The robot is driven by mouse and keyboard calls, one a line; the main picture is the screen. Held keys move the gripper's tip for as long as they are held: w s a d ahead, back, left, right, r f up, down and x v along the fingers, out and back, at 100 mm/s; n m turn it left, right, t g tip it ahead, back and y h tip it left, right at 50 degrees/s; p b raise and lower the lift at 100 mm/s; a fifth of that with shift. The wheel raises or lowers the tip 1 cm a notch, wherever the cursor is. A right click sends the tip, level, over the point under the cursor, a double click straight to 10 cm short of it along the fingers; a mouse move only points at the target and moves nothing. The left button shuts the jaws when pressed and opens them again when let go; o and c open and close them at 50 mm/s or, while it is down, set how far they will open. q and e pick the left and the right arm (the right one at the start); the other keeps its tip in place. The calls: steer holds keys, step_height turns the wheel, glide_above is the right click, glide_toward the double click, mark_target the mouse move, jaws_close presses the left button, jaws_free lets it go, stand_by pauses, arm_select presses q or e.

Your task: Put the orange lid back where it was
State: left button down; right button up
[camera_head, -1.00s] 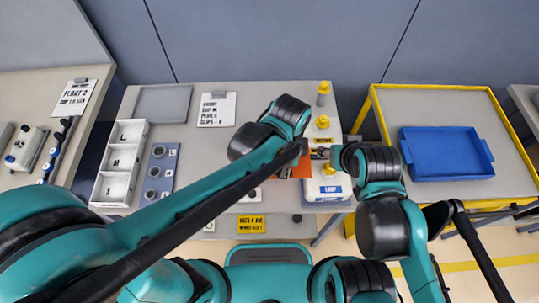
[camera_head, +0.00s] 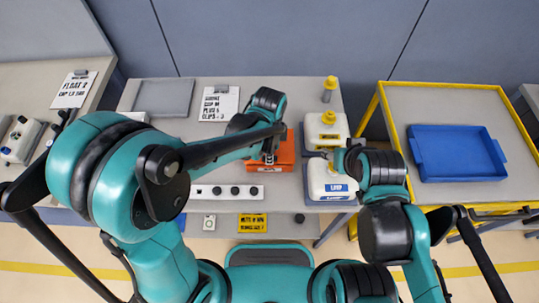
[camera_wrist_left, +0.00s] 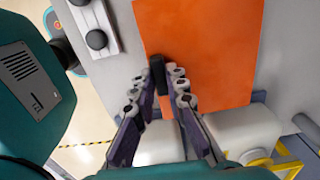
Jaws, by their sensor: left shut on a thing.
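The orange lid (camera_head: 284,158) lies over the bench, left of the white jugs, partly hidden by my left wrist. It fills the upper middle of the left wrist view (camera_wrist_left: 205,50). My left gripper (camera_head: 270,157) is at the lid. In the wrist view its fingers (camera_wrist_left: 165,80) close around a small black piece at the lid's left side, which looks like its handle. Whether the lid is lifted or resting is not clear. My right gripper (camera_head: 318,155) points left beside the white jugs; its jaws are too small to read.
A strip with black knobs (camera_head: 225,192) lies in front. A blue tray (camera_head: 457,152) sits on the yellow-framed cart. A grey tray (camera_head: 163,97) is back left.

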arm_select(q)
steer(key=shift+f+b, duration=0.55)
steer(key=shift+b, duration=0.05)
steer(key=c, duration=1.5)
jaws_free()
steer(key=shift+c, duration=0.2)
steer(key=shift+r, duration=0.1)
steer(key=shift+r, duration=0.15)
step_height(320, 180, up, 12)
steer(key=p, duration=0.5)
steer(key=s+a+r+n+t, duration=0.2)
steer(key=s+a+n+t, duration=0.1)
steer(key=a+n, duration=0.6)
steer(key=s+a+r+n+t, duration=0.3)
steer(key=a+n+t, duration=0.1)
steer(key=a+n, duration=0.5)
steer(key=shift+s, duration=0.35)
